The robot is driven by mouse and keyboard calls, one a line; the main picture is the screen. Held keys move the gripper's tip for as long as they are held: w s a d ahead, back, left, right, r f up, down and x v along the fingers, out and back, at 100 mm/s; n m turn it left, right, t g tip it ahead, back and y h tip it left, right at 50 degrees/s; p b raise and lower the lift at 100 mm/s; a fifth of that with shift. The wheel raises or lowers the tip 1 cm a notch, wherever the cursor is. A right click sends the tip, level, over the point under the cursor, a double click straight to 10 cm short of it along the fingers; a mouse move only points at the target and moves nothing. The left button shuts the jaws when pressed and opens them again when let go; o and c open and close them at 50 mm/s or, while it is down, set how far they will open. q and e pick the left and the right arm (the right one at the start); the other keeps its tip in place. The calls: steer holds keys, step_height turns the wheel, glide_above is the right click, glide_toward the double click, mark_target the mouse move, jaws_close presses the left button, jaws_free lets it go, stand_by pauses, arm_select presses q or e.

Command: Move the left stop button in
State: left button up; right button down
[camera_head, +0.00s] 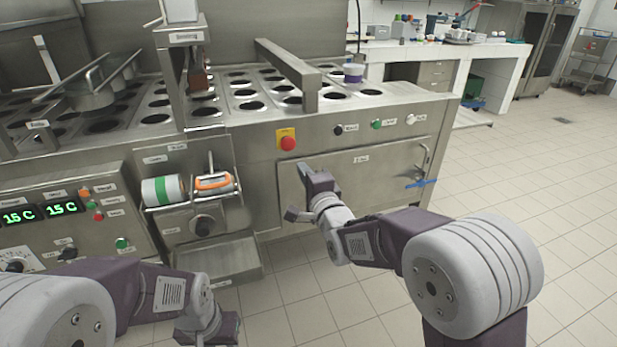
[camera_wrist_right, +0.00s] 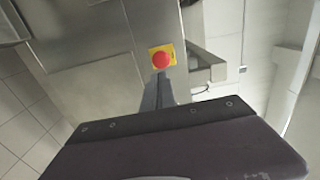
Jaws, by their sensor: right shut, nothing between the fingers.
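A red round stop button (camera_head: 287,143) sits on a yellow plate on the front of the steel machine, right of its middle. It also shows in the right wrist view (camera_wrist_right: 160,60), just beyond the fingertips. My right gripper (camera_head: 303,168) is shut and empty, its fingers pointing up at the machine's front a little below and right of the button. In the right wrist view its closed fingers (camera_wrist_right: 158,85) end close below the yellow plate. I cannot tell whether they touch it. My left gripper (camera_head: 222,328) is low at the bottom edge, partly cut off, and its jaws are unclear.
Black, green and white knobs (camera_head: 376,124) line the front right of the button. Below is a door panel with a handle (camera_head: 421,160). Left are a small shelf with a green-and-white roll (camera_head: 163,190) and a control panel with green displays (camera_head: 62,208). The tiled floor at right is clear.

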steer(key=shift+v, duration=1.5)
steer(key=d+m+h, duration=0.2)
steer(key=d+h, duration=0.1)
steer(key=d, duration=0.5)
steer(key=s+d+f+n+g+h, duration=0.1)
steer(key=s+d+f+n+g, duration=0.15)
steer(key=f, duration=0.25)
steer(key=s+d+f+n+g+h, duration=0.1)
steer(key=s+d+f+g, duration=0.1)
steer(key=d+f, duration=0.25)
steer(key=s+d+f+n+g, duration=0.1)
steer(key=s+f+n+g, duration=0.5)
steer(key=s, duration=0.5)
steer(key=s+d+f+n+g, duration=0.1)
steer(key=s+f+n+g, duration=0.4)
steer(key=s+f, duration=0.45)
step_height(320, 180, up, 30)
steer(key=s+n+p, duration=0.1)
steer(key=p, duration=2.9)
steer(key=shift+s+a+r+n, duration=0.15)
steer(key=shift+s+a+n, duration=0.05)
steer(key=shift+s+n, duration=0.2)
